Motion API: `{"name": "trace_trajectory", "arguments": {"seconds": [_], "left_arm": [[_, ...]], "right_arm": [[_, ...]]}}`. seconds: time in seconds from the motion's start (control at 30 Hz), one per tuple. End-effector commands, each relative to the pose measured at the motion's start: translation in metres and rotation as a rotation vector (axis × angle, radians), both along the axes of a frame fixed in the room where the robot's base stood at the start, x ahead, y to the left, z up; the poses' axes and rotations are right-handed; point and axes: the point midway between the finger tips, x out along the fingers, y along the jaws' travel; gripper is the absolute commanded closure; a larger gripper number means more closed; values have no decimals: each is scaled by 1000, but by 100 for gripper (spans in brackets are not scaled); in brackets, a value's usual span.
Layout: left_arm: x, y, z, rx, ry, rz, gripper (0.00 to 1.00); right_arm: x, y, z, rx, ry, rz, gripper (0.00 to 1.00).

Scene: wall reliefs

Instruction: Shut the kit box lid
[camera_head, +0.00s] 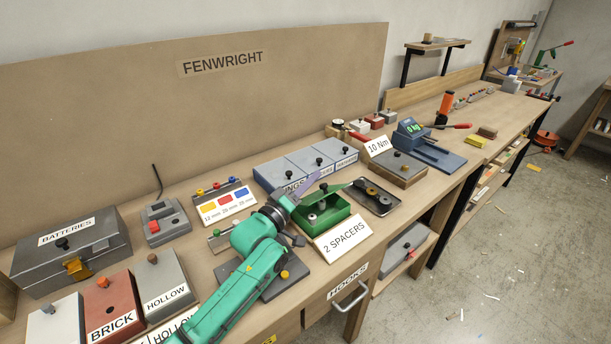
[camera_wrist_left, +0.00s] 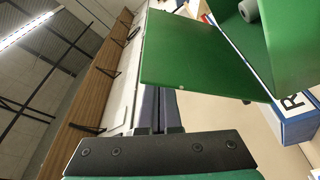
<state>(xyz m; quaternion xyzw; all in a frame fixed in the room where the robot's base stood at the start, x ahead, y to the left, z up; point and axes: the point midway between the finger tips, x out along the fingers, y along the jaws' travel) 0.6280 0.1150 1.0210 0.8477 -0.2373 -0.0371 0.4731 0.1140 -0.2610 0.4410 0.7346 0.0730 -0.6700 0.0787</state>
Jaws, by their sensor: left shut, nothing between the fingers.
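The green kit box (camera_head: 335,222) stands on the bench behind a "2 SPACERS" card (camera_head: 343,238). Its green lid (camera_head: 331,189) is open and tilted up at the box's far side. Small grey and dark round parts (camera_head: 318,206) show inside. My left gripper (camera_head: 309,181) is shut and empty, at the left end of the lid. In the left wrist view the lid (camera_wrist_left: 205,55) spans the middle, with the box interior (camera_wrist_left: 290,35) at upper right. The shut fingers (camera_wrist_left: 158,108) are close to the lid's lower edge; I cannot tell if they touch. My right gripper is not in view.
Blue-grey lidded bins (camera_head: 305,163) stand behind the box. A dark tray (camera_head: 374,197) and a "10 Nm" block (camera_head: 398,172) are to its right. A colour-chip stand (camera_head: 227,202) is to the left. The aisle floor (camera_head: 500,235) is mostly clear.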

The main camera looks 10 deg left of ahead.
Motion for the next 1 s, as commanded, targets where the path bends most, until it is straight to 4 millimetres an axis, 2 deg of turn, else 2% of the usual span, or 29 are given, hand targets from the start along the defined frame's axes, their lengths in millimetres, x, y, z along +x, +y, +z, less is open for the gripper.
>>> {"name": "trace_trajectory", "arguments": {"seconds": [0.13, 0.5, 1.0], "left_arm": [[-6, -7, -6, 99, -77, 0, 100], [-16, -19, -16, 90, -72, 0, 100], [-18, -22, -19, 90, -72, 1, 100]], "right_arm": [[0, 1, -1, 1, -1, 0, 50], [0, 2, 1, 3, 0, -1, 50], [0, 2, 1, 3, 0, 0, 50]]}}
